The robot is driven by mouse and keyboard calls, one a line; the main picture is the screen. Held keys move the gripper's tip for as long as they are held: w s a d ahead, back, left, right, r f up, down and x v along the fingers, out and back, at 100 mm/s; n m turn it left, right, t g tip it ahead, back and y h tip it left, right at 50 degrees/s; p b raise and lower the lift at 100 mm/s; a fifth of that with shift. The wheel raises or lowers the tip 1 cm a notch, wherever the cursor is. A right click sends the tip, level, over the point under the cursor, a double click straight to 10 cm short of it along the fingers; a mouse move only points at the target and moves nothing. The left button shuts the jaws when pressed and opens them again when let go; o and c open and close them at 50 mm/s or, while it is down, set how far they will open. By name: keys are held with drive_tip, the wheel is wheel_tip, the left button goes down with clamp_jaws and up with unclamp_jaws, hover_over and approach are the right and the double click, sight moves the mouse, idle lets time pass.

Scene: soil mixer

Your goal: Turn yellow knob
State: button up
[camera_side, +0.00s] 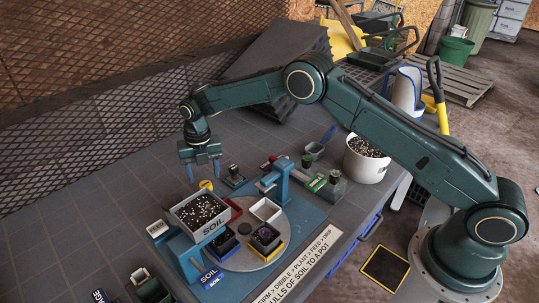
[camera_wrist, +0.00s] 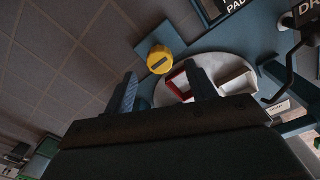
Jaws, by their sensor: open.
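The yellow knob (camera_wrist: 160,60) is round with a dark slot on its face. It sits at the edge of the blue base, beside the pale turntable. In the side view the knob (camera_side: 206,185) shows small, just behind the white soil bin. My gripper (camera_side: 201,168) is open and empty, with its fingers pointing down above and slightly left of the knob. In the wrist view my gripper's (camera_wrist: 163,88) two fingers stand apart, and the knob appears beyond the gap between them, not touched.
The soil bin (camera_side: 201,212), full of dark speckled soil, stands close in front of the knob. The round turntable (camera_side: 262,259) carries pots and a white tray (camera_side: 266,210). A blue post (camera_side: 281,180) stands right of the knob. The tiled table (camera_side: 110,205) is clear on the left.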

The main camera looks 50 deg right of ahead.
sight(206, 184)
drive_tip(key=shift+f, duration=2.05)
drive_tip(key=shift+c, duration=0.5)
drive_tip(key=c, duration=0.9)
